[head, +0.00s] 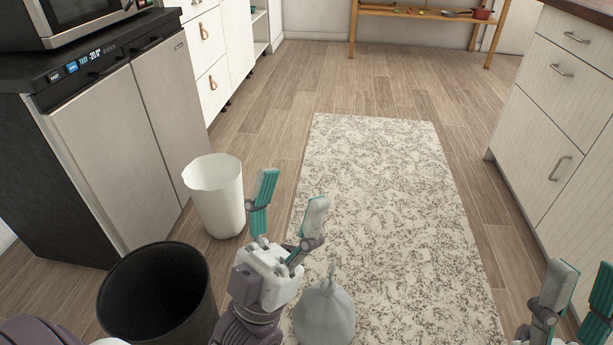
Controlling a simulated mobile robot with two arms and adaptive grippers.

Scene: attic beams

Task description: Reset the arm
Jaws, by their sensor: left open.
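My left gripper (291,190) is in the lower middle of the head view. Its two teal-lined fingers point up and away and stand apart, with nothing between them. My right gripper (582,277) shows at the lower right corner, partly cut off by the frame edge. Its fingers also stand apart, with nothing seen between them. A pale grey bag-like object with a peaked top (325,315) is just right of my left gripper's wrist, over the rug. Its lower part is cut off.
A black bin (112,290) and a white bin (217,200) stand on the left, near a grey fridge (90,130) with a microwave on top. White drawers (570,80) stand at right.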

